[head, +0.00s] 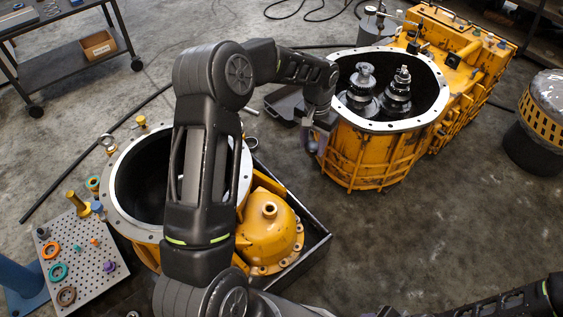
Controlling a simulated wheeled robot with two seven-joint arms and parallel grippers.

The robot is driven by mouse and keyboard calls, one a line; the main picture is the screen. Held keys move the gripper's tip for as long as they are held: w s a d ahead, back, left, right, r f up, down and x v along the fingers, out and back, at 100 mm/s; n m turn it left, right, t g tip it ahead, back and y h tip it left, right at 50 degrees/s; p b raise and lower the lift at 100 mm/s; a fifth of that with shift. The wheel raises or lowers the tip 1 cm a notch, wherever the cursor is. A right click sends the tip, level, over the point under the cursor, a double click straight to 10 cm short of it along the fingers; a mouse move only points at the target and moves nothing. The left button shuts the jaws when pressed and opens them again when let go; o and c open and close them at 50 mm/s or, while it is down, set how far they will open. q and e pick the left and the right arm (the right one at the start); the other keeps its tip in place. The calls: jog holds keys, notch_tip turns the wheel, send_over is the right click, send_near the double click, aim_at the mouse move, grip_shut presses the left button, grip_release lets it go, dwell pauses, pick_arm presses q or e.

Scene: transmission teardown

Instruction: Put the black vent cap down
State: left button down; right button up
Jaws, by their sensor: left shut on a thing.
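My left arm rises from the bottom and bends over to the right. My left gripper (314,143) points down beside the near left wall of the yellow transmission housing (352,160). It is shut on a small dark thing at its fingertips, which I take to be the black vent cap; its shape is mostly hidden by the fingers. I cannot tell whether it touches the housing. Part of my right arm shows at the bottom right, and its gripper is out of view.
The open housing holds two gear shafts (362,88). A yellow bell housing (126,225) and yellow cover (268,237) sit at a black tray (318,250). A perforated board (92,262) holds colored rings and caps. A black drum (528,150) stands right. Floor at lower right is clear.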

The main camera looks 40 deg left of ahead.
pick_arm(q)
jog(key=w+d+r, duration=0.4)
jog(key=d+r, duration=0.6)
jog(key=r, duration=0.1)
jog(key=shift+d+r, duration=0.25)
jog(key=shift+r, duration=0.1)
